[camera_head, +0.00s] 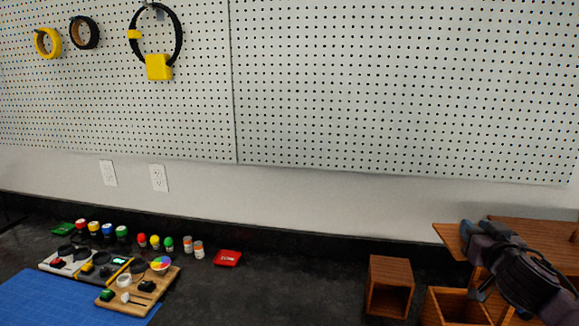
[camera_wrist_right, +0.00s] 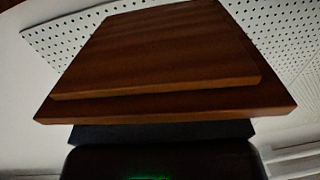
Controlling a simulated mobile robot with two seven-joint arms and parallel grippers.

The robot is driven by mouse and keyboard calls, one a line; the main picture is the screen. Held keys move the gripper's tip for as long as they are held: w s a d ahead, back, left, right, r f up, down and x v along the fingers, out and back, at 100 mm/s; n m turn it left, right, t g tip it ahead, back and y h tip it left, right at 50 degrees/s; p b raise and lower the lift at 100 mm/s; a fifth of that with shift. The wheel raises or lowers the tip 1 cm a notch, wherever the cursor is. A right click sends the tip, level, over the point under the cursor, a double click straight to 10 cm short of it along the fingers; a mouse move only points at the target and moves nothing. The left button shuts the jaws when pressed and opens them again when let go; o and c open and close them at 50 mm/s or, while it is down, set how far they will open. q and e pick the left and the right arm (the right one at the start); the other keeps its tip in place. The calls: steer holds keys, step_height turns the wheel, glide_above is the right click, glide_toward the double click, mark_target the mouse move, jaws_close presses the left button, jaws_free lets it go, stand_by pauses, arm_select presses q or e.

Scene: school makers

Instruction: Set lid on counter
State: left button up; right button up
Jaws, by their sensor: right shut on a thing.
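My right gripper (camera_head: 470,238) is at the right side of the head view, above the wooden boxes. It is shut on a brown wooden lid, whose edge (camera_head: 446,236) shows to the left of the fingers. In the right wrist view the lid (camera_wrist_right: 165,50) fills the middle, a stepped board with a smaller panel on a wider one. The fingertips are hidden there. The dark counter (camera_head: 300,285) runs along the wall below the pegboard. My left gripper is not in view.
An open wooden box (camera_head: 391,268) stands on the counter left of my right gripper. Another open wooden compartment (camera_head: 432,310) is below the gripper. Small paint bottles (camera_head: 107,231), a wooden tray (camera_head: 172,275), a red box (camera_head: 228,258) and a blue mat (camera_head: 45,300) are at left. The counter's middle is clear.

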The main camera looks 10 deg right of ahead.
steer(key=s+a+f+n+y, duration=0.1)
steer(key=a+f, duration=0.3)
steer(key=a, duration=0.4)
steer(key=s+a+f+y, duration=0.1)
steer(key=s+a+f, duration=0.3)
steer(key=a, duration=0.4)
steer(key=s+a+f+n+y, duration=0.1)
steer(key=s+a+f+y, duration=0.1)
steer(key=a+f, duration=0.3)
steer(key=s+a, duration=0.1)
steer(key=a, duration=0.2)
steer(key=shift+a+n, duration=0.3)
steer(key=shift+w+r, duration=0.1)
steer(key=s+a+r+n+g+y, duration=0.2)
steer(key=a+r+n+g+y, duration=0.2)
steer(key=a+r+n+y, duration=0.65)
steer(key=w+a+f+n+g+y, duration=0.2)
steer(key=w+a+f+g+y, duration=0.2)
steer(key=a, duration=0.4)
steer(key=shift+w+f+g+y, duration=0.3)
steer(key=shift+f+g+y, duration=0.15)
steer(key=shift+g+y, duration=0.15)
steer(key=shift+r, duration=0.1)
